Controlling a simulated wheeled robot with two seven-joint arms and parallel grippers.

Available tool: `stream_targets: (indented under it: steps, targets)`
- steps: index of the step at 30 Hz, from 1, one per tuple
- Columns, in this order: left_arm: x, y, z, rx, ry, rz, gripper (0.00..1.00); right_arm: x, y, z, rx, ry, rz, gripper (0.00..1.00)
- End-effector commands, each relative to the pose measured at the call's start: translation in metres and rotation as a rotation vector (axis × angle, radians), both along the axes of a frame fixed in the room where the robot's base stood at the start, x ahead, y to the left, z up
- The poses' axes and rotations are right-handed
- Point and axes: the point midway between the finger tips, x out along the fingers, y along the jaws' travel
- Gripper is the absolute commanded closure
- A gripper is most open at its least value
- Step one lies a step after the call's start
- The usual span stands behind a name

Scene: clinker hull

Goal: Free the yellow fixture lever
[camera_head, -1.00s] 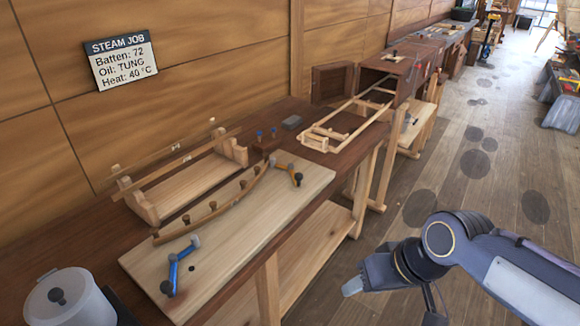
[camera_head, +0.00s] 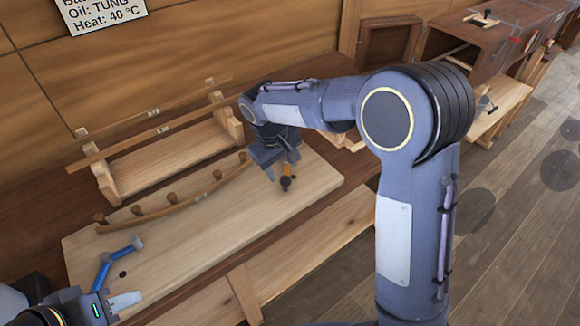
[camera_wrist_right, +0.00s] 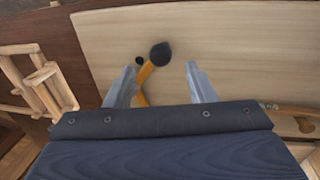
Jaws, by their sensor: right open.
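The yellow fixture lever (camera_head: 287,172), with a dark knob, is on the pale board (camera_head: 225,220), near the right end of the curved batten (camera_head: 172,207). My right gripper (camera_head: 281,165) is just above it and partly hides it. In the right wrist view, the lever (camera_wrist_right: 146,74) lies between my right gripper's open fingers (camera_wrist_right: 162,72), closer to the left finger; the knob sits between the tips. I see no grip on it. My left gripper (camera_head: 126,300) is low at the left, apart from the blue lever (camera_head: 118,257); its opening is unclear.
A wooden stand (camera_head: 165,155) with thin strips stands behind the board. Several pegs line the batten. A wooden frame (camera_wrist_right: 45,85) shows at the left in the right wrist view. The board's front part is clear.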

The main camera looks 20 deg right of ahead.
Motion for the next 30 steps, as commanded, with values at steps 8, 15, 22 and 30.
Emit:
stream_targets:
  steps: [8, 15, 22, 30]
  targets:
    - [0.0, 0.0, 0.005, 0.0, 0.0, 0.0, 0.64, 0.003, -0.005, -0.03, -0.009, 0.004, 0.003, 0.5]
    - [0.0, 0.0, 0.01, 0.0, 0.0, 0.0, 0.64, 0.005, -0.011, -0.065, -0.008, 0.003, 0.004, 0.5]
    - [0.0, 0.0, 0.011, 0.0, 0.0, 0.0, 0.64, 0.006, -0.013, -0.077, -0.005, 0.0, 0.004, 0.5]
    - [0.0, 0.0, 0.01, 0.0, 0.0, 0.0, 0.64, 0.007, -0.013, -0.077, -0.005, 0.0, 0.003, 0.59]
